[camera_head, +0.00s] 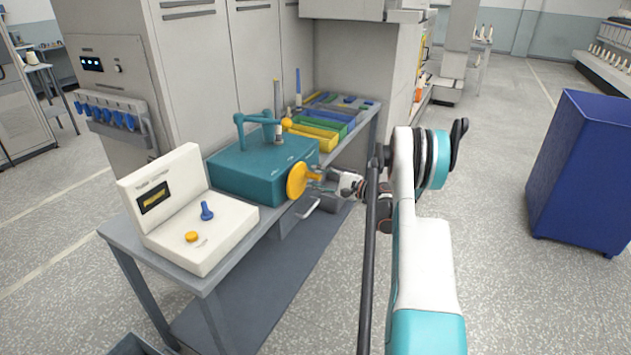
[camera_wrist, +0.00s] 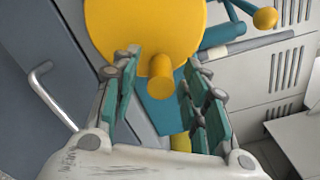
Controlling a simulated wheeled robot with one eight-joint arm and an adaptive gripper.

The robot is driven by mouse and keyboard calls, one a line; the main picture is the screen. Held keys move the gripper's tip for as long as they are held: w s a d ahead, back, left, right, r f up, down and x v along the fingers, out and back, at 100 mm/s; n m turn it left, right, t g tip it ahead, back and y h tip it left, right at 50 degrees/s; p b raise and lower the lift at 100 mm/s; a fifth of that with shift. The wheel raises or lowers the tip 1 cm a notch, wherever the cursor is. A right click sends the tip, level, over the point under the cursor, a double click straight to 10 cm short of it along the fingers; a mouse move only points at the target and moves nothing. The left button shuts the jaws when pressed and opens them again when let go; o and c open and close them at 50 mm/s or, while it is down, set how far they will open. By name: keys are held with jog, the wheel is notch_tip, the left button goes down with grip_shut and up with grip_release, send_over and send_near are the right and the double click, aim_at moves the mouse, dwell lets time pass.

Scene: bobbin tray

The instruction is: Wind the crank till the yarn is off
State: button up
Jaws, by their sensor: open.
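The crank is a yellow disc (camera_head: 297,180) on the front side of a teal box (camera_head: 262,172) on the grey bench. In the wrist view the yellow disc (camera_wrist: 145,35) fills the top middle, and its yellow knob (camera_wrist: 161,76) sticks out toward me. My gripper (camera_head: 322,181) is at the disc in the head view. In the wrist view my gripper (camera_wrist: 160,100) is open, with the knob between its green-padded fingers and a gap on each side. A teal arm with a yellow ball (camera_wrist: 265,18) shows at top right. I cannot make out any yarn.
A white control box (camera_head: 185,215) with a blue lever and yellow button stands on the bench (camera_head: 225,265). Coloured trays (camera_head: 325,125) lie behind the teal box. A drawer handle (camera_wrist: 52,95) juts out below the disc. A blue cabinet (camera_head: 585,170) stands right; the floor between is clear.

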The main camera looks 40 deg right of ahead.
jog(key=shift+w+a, duration=0.25)
jog(key=shift+w, duration=0.3)
grip_shut()
jog(key=shift+r+n, duration=0.4)
jog(key=shift+n, duration=0.4)
grip_release()
jog(key=shift+s, duration=0.1)
jog(key=v, duration=1.2)
